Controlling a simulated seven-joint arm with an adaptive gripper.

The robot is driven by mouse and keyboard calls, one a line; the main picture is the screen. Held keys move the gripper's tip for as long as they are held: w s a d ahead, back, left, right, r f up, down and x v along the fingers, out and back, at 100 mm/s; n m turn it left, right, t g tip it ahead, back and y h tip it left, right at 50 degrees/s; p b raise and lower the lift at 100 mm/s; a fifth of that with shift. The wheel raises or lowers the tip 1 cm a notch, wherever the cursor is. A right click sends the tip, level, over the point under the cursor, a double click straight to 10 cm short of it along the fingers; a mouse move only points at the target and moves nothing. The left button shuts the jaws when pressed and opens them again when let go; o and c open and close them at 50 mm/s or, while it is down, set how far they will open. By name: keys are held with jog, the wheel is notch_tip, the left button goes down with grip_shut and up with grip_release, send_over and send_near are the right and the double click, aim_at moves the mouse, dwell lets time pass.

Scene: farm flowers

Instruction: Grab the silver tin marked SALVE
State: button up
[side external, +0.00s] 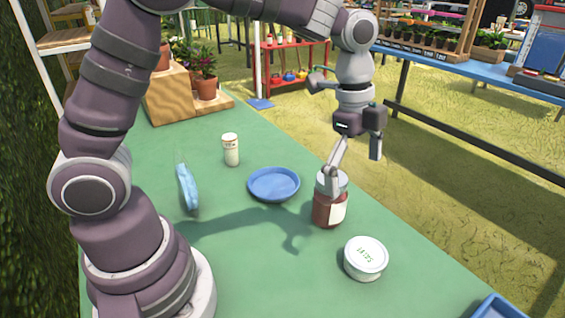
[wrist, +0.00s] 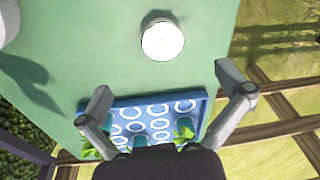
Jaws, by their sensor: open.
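The tin marked SALVE (side external: 366,259) is a low round pale tin with green lettering on its lid. It stands on the green table near the front right in the side view. My gripper (side external: 353,172) hangs above and behind it, fingers apart and empty. One finger overlaps the grey lid of a dark red jar (side external: 327,212); I cannot tell whether they touch. In the wrist view my open fingers (wrist: 165,83) spread wide at the lower half.
A blue plate (side external: 273,184) and a white shaker (side external: 231,150) stand behind the jar. A light-blue upright item (side external: 187,189) stands at the left. A blue tray with white rings (wrist: 152,107) and green plants lies by the table edge.

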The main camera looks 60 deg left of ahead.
aim_at(366, 252)
jog(key=f+m, duration=0.1)
jog(key=w+d+f+m, duration=0.1)
jog(key=f+m, duration=0.1)
jog(key=d+f+m+g, duration=0.1)
jog(key=f, duration=0.1)
jog(key=shift+w+d+f, duration=0.1)
jog(key=shift+w+f, duration=0.15)
jog(key=shift+w, duration=0.15)
jog(key=f, duration=0.3)
jog(key=d+f, duration=0.1)
jog(key=f, duration=0.2)
jog(key=d+f, duration=0.1)
jog(key=f, duration=0.3)
jog(key=c, duration=1.1)
